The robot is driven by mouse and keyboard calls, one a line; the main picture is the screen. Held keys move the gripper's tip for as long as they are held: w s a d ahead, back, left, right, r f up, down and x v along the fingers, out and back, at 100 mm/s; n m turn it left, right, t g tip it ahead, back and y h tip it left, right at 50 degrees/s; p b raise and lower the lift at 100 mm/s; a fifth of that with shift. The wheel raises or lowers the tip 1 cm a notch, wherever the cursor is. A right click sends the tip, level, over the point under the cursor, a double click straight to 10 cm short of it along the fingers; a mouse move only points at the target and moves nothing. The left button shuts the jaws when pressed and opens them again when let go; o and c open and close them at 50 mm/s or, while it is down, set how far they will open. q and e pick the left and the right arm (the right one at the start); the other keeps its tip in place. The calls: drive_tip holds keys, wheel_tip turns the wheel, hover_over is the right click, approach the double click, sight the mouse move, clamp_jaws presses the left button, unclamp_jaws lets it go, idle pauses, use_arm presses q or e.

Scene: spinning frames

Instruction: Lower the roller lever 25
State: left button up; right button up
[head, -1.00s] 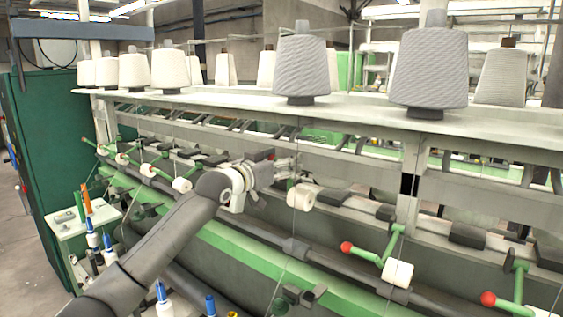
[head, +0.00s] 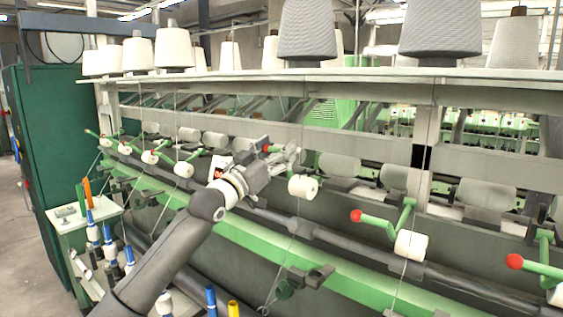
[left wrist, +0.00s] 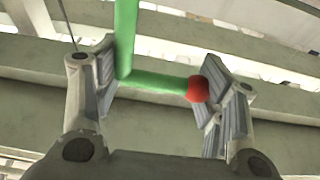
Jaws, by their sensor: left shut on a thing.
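The green roller lever with a red ball tip lies across my left gripper (left wrist: 160,75) in the left wrist view. The lever (left wrist: 155,82) bends near the left finger, and its red ball (left wrist: 198,88) is against the right finger. The gripper is shut on this lever. In the head view my left gripper (head: 282,154) is at the machine's lever row, and the lever's white roller (head: 303,187) hangs just below and to the right of the fingers. The arm hides most of the lever there. I cannot read a lever number. My right gripper is not in view.
Other red-tipped levers stand to the right (head: 375,220) and far right (head: 530,265), with more at left. Large yarn cones (head: 310,28) stand on the top shelf (head: 250,78). A small table with bobbins (head: 68,222) stands at lower left. A green cabinet (head: 50,140) is behind it.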

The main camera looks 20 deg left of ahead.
use_arm(q)
drive_tip(key=s+a+f+t+h+b, duration=0.1)
drive_tip(key=s+f+t+b, duration=0.2)
drive_tip(key=b, duration=0.9)
wheel_tip(320, 180, down, 5)
drive_tip(key=shift+a+r+t+h, duration=0.2)
drive_tip(key=shift+t+h, duration=0.2)
drive_tip(key=shift+t, duration=0.6)
drive_tip(key=shift+s+f+b, duration=0.15)
drive_tip(key=shift+f+b, duration=0.45)
drive_tip(key=shift+f, duration=0.2)
drive_tip(key=shift+d+f, duration=0.1)
drive_tip(key=shift+f, duration=0.05)
drive_tip(key=o, duration=1.5)
drive_tip(key=shift+s+r, duration=0.1)
drive_tip(key=shift+r, duration=0.1)
drive_tip(key=v, duration=1.2)
